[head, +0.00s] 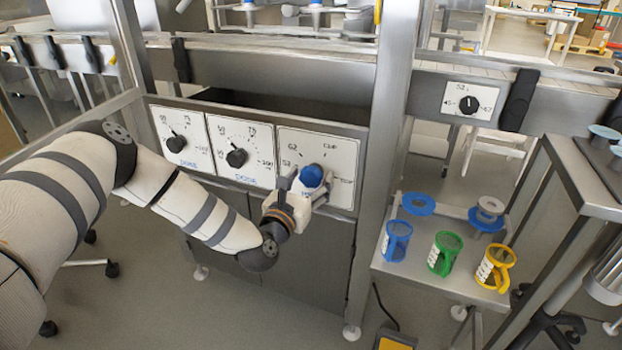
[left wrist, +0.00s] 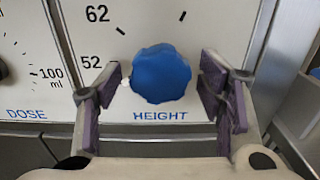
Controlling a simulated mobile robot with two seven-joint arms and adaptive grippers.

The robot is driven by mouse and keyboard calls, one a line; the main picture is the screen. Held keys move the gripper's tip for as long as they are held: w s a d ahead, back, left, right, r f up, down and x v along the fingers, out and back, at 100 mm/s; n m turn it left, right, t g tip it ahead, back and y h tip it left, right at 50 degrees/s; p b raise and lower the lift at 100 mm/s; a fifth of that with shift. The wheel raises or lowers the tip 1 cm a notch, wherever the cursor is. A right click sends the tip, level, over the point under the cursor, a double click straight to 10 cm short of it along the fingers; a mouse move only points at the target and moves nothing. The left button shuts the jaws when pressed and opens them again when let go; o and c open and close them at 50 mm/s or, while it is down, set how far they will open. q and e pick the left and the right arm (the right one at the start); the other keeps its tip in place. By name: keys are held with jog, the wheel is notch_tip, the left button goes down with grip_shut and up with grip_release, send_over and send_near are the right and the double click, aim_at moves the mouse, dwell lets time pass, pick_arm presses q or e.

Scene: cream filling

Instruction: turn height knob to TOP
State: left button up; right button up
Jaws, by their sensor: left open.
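The blue height knob (head: 311,176) is on the rightmost white dial panel (head: 342,150) of the machine front. In the left wrist view the knob (left wrist: 162,75) sits above the word HEIGHT, with 62 and 52 on its left. A small white mark shows at its left edge, towards 52. My left gripper (head: 306,188) is in front of the knob. Its purple-padded fingers (left wrist: 165,88) are open, one on each side of the knob, with gaps visible. The labels right of the knob are too small or hidden to read. My right gripper is out of view.
Two dose dials with black knobs, a left one (head: 176,143) and a middle one (head: 237,158), are left of the height panel. A steel post (head: 385,150) stands to its right. Blue, green and yellow holders stand on a side table (head: 432,276).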

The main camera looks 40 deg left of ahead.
pick_arm(q)
jog(key=shift+w+a, duration=0.1)
jog(key=shift+w, duration=0.4)
jog(key=c, duration=1.2)
jog(key=shift+o, duration=0.2)
